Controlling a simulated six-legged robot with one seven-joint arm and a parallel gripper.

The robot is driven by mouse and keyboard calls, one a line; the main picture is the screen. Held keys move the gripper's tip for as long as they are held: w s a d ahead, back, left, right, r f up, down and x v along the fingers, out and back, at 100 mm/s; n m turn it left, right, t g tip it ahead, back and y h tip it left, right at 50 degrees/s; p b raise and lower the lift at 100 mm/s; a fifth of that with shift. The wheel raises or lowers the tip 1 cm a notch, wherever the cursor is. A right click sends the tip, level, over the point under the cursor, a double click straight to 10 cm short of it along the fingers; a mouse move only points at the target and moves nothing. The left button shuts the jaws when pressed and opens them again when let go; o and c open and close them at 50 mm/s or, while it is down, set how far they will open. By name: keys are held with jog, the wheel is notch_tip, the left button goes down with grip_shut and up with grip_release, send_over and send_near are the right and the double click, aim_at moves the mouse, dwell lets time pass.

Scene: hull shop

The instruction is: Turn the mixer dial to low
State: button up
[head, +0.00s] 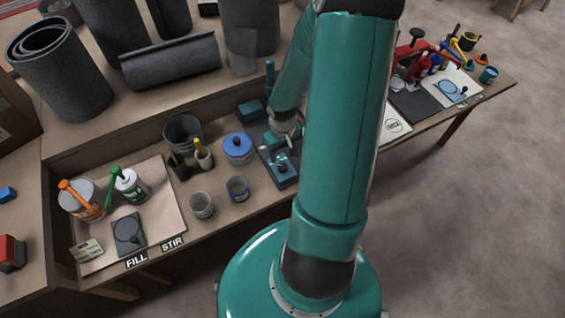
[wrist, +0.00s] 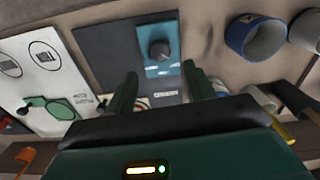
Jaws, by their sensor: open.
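The mixer dial (wrist: 159,50) is a small dark round knob on a blue control panel (wrist: 148,68) in the wrist view. Its pointer setting is too small to read. In the head view the dial (head: 283,167) sits on the teal panel at the front end of the mixer's dark base. My gripper (wrist: 160,86) is open and empty. In the wrist view its two green fingers are spread, with the dial beyond and between them, apart from it. In the head view my gripper (head: 287,136) hangs over the mixer base, partly hidden by my arm.
Dark grey rolls (head: 170,62) stand and lie behind. A tray (head: 158,212) with cans is at left.

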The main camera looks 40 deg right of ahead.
aim_at(283, 166)
notch_tip(283, 166, down, 8)
jog(key=shift+r, duration=0.25)
jog(key=c, duration=1)
